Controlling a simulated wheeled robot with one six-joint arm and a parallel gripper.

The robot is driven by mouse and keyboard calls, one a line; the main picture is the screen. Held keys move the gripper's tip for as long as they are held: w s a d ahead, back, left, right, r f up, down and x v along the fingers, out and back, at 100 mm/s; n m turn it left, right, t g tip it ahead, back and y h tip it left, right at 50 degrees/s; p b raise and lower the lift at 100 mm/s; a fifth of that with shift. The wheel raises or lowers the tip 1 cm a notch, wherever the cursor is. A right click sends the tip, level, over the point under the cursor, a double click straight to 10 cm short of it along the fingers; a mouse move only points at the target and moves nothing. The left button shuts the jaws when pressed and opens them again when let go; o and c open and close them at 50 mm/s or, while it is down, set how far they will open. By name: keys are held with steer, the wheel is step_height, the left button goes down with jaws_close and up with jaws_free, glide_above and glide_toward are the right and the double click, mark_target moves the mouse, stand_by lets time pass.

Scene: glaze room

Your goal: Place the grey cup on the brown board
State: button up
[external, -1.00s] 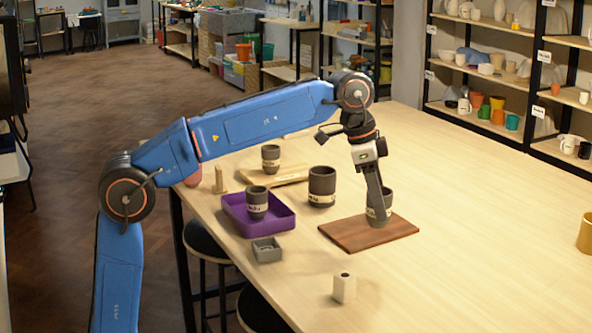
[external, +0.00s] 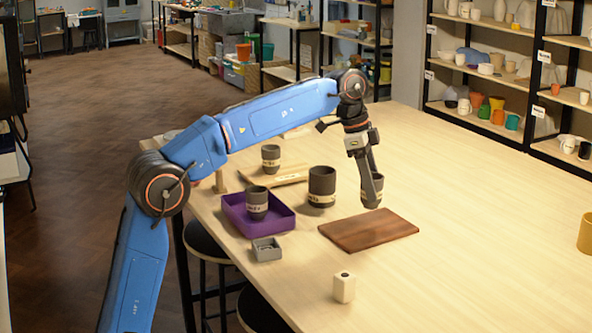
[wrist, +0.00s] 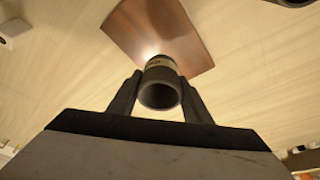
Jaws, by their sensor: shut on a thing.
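My gripper (external: 372,198) is shut on a dark grey cup (external: 364,193) with a pale band. It holds the cup upright above the far edge of the brown board (external: 368,232), apparently clear of it. One finger hides part of the cup in the external view. In the wrist view the cup (wrist: 160,92) sits between both fingers, its open mouth towards the camera. The brown board (wrist: 160,30) shows beyond it, bare where visible.
A larger dark cup (external: 321,187) stands left of my gripper. Another is in the purple tray (external: 236,220), and one on a pale wooden board (external: 290,178). A small grey box (external: 266,249) and white block (external: 344,287) stand in front. The table's right side is mostly clear.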

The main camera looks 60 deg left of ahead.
mark_target(371, 205)
steer(key=shift+f, duration=2.75)
steer(key=shift+f, duration=0.1)
steer(key=o, duration=1.2)
steer(key=shift+c, duration=0.2)
steer(key=v, duration=1.2)
